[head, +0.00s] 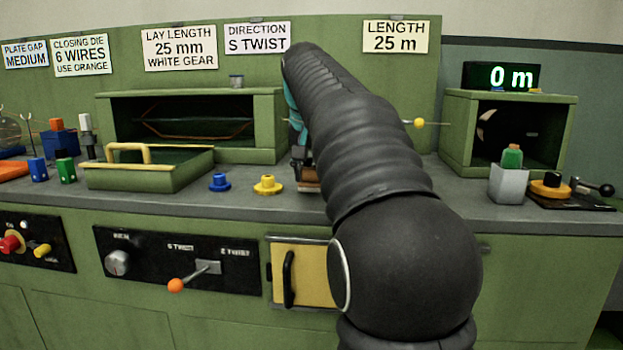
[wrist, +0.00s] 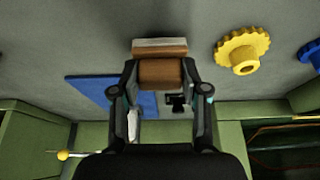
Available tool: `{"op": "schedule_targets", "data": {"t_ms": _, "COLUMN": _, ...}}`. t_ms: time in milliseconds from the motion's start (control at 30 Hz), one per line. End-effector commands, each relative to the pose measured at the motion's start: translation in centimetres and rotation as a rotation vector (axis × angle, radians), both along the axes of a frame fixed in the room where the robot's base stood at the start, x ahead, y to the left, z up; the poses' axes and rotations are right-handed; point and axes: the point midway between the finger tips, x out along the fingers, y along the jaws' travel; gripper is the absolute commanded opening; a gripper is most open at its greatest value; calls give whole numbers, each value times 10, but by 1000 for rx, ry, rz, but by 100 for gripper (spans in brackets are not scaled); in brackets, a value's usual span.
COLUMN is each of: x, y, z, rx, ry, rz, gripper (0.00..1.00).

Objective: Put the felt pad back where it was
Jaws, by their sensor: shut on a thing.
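The felt pad (wrist: 159,44) is a brown block with a pale grey-white layer along one side. My gripper (wrist: 160,72) is shut on its brown part in the wrist view. In the head view the pad (head: 309,186) shows low over the grey bench top, partly hidden by my arm. My gripper (head: 299,158) is mostly hidden there too. Whether the pad touches the bench, I cannot tell. A flat blue patch (wrist: 88,90) lies on the bench beside and partly behind my gripper in the wrist view.
A yellow gear (head: 267,185) and a blue gear (head: 220,182) stand left of the pad. A green tray (head: 130,178) with a yellow handle is further left. A grey cup (head: 508,184) holding a green piece stands right. A small black part (wrist: 176,103) is near my gripper.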

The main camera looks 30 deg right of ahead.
Motion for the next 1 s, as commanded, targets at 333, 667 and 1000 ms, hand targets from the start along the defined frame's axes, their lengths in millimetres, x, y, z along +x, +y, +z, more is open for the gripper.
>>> {"op": "schedule_targets", "data": {"t_ms": 333, "x": 0, "y": 0, "z": -8, "rx": 0, "ry": -2, "rz": 0, "gripper": 12}}
{"op": "schedule_targets", "data": {"t_ms": 667, "x": 0, "y": 0, "z": -10, "rx": 0, "ry": -2, "rz": 0, "gripper": 70}}
{"op": "schedule_targets", "data": {"t_ms": 1000, "x": -1, "y": 1, "z": -3, "rx": -1, "ry": -3, "rz": 0, "gripper": 70}}
